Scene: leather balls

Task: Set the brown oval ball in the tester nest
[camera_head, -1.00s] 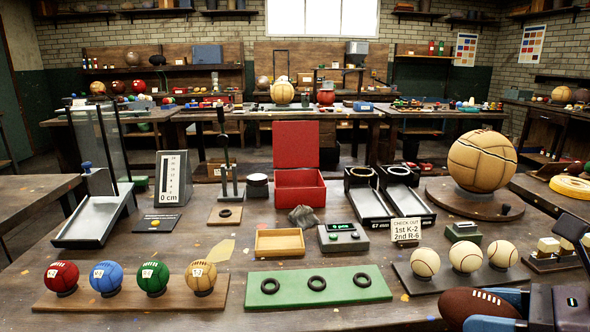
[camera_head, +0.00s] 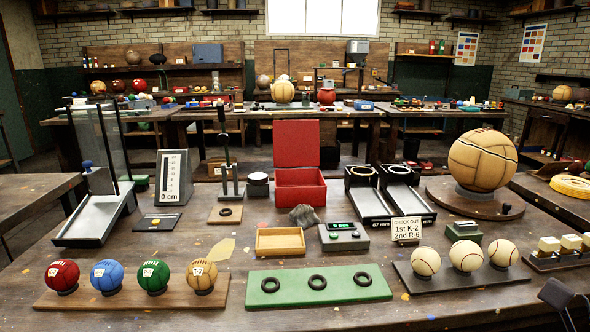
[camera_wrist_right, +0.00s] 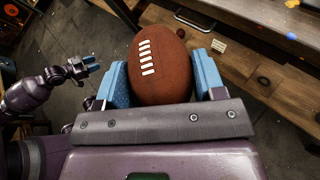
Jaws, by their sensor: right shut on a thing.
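The brown oval ball (camera_wrist_right: 160,68) has white laces and shows in the right wrist view. My right gripper (camera_wrist_right: 162,85) is shut on it, with one blue finger on each side. In the head view neither the ball nor the right gripper shows now. A small wooden board with a black ring (camera_head: 229,212) lies in front of an upright post stand (camera_head: 228,170), left of centre on the bench; I cannot tell for sure that this is the tester nest. My left gripper (camera_wrist_right: 86,67) is small at the left of the right wrist view; its opening is unclear.
A green board with black rings (camera_head: 318,288) lies at the front middle. A rack of coloured balls (camera_head: 130,298) is front left and a rack of cream balls (camera_head: 465,280) front right. An open red box (camera_head: 300,190) and a wooden tray (camera_head: 290,241) stand mid-bench.

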